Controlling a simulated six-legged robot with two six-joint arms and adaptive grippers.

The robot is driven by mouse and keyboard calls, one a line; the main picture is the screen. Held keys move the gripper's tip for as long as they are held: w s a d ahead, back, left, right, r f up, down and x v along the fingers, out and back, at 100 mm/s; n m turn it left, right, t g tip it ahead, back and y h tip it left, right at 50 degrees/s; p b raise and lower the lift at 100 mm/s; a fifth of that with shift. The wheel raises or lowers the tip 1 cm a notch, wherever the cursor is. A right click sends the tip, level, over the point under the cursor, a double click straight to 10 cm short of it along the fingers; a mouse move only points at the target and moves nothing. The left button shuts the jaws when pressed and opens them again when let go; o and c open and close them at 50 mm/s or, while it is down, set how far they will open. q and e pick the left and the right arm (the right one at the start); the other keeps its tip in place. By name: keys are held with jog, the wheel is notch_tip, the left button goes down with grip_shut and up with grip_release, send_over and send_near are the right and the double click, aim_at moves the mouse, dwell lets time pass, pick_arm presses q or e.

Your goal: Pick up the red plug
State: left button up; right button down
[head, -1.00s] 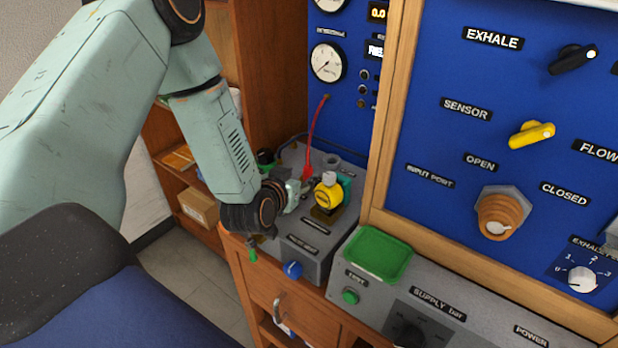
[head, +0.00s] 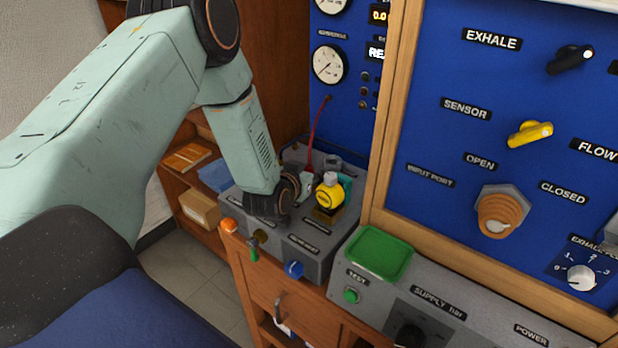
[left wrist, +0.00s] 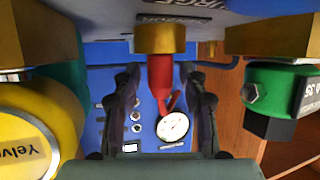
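The red plug (left wrist: 159,72) sits in a brass fitting (left wrist: 160,38) in the left wrist view. In the head view, the red plug (head: 310,160) shows as a thin red piece at the back of the grey box, below a red hose (head: 318,120). My left gripper (left wrist: 161,95) is open, with one dark finger on each side of the plug and visible gaps between. In the head view the left gripper (head: 309,192) is over the grey box, partly hidden by its own wrist. My right gripper is not in view.
A yellow round part (head: 329,196) stands close to the right of the left gripper; it also shows in the left wrist view (left wrist: 30,135). A green fitting (left wrist: 275,92) is at the right there. The grey box (head: 305,250) has a blue knob (head: 294,269) in front. A green tray (head: 352,254) lies right.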

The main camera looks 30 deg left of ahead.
pick_arm(q)
jog(key=shift+w+f, duration=0.15)
jog(key=shift+w, duration=0.1)
jog(key=c, duration=0.4)
jog(key=shift+s+a, duration=0.1)
jog(key=c, duration=0.3)
jog(key=shift+s, duration=0.15)
grip_shut()
jog(key=shift+w, duration=0.2)
